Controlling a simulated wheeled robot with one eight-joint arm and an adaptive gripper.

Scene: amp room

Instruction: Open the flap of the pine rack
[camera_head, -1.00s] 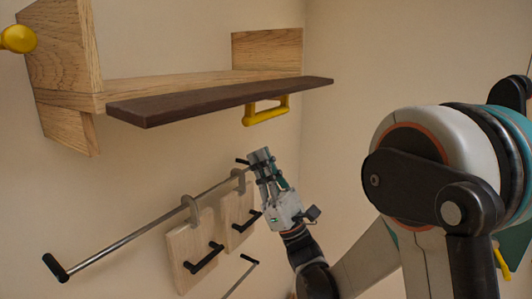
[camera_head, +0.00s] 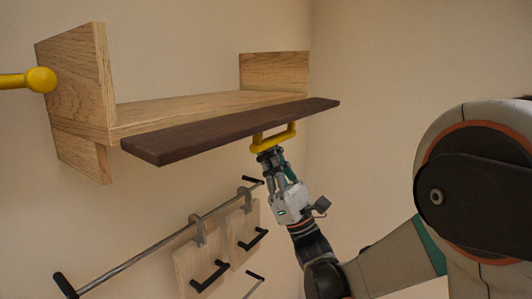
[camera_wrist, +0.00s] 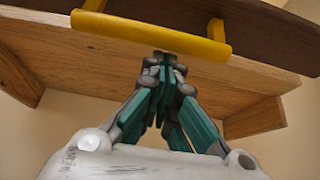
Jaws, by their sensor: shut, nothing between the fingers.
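The pine rack (camera_head: 79,80) is on the wall, with end panels and a long shelf. Its dark brown flap (camera_head: 225,132) lies nearly level along the rack's front edge. A yellow handle (camera_head: 274,137) hangs below the flap toward its right part. The handle also shows in the wrist view (camera_wrist: 150,35), across the top. My gripper (camera_head: 268,152) is shut and empty, pointing up just beneath the handle. In the wrist view its closed fingertips (camera_wrist: 165,60) appear at the bar's lower edge. I cannot tell whether they touch it.
A metal rail (camera_head: 140,253) with black ends runs along the wall below the rack. Wooden boards (camera_head: 195,265) with black handles hang from it by hooks, near my gripper. A yellow knob (camera_head: 40,80) is at the far left. The wall at right is bare.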

